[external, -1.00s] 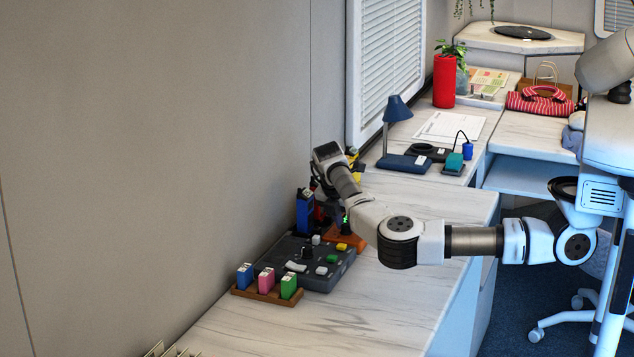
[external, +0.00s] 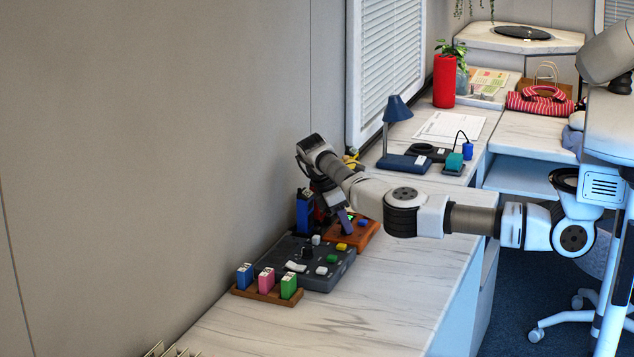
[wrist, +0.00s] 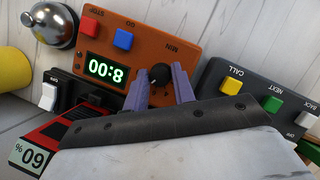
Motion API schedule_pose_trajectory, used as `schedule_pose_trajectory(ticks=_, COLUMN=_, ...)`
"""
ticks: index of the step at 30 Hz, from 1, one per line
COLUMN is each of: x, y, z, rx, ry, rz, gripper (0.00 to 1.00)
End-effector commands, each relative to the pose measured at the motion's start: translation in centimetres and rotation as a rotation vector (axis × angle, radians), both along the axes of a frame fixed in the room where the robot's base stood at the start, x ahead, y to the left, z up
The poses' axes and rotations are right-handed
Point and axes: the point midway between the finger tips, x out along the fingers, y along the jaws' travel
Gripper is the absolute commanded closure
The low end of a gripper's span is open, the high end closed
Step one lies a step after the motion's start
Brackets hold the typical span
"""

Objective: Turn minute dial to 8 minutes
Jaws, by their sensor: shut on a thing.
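The orange timer box (external: 366,232) stands on the counter behind the grey button panel. In the wrist view the timer box (wrist: 185,35) appears upside down, with a red STOP button, a blue GO button and a green display (wrist: 105,70) that reads 8:00. The black minute dial (wrist: 160,76) is by the MIN label. My gripper's purple fingers (wrist: 160,88) are on either side of the dial, shut on it. In the external view my gripper (external: 345,221) reaches down onto the timer box, and the dial is hidden.
The grey button panel (external: 310,281) and a wooden holder (external: 250,294) with coloured blocks are in front. A silver bell (wrist: 50,25) and a red-black device (wrist: 75,122) are close beside the timer. The counter to the right is clear.

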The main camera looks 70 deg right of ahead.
Motion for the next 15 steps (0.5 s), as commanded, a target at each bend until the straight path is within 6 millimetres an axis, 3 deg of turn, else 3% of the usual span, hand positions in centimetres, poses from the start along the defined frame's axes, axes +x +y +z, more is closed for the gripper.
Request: schedule_pose_trajectory(ticks=15, x=0.11, y=0.05, z=0.04, rx=0.001, ry=-0.003, rz=-0.061, gripper=0.97)
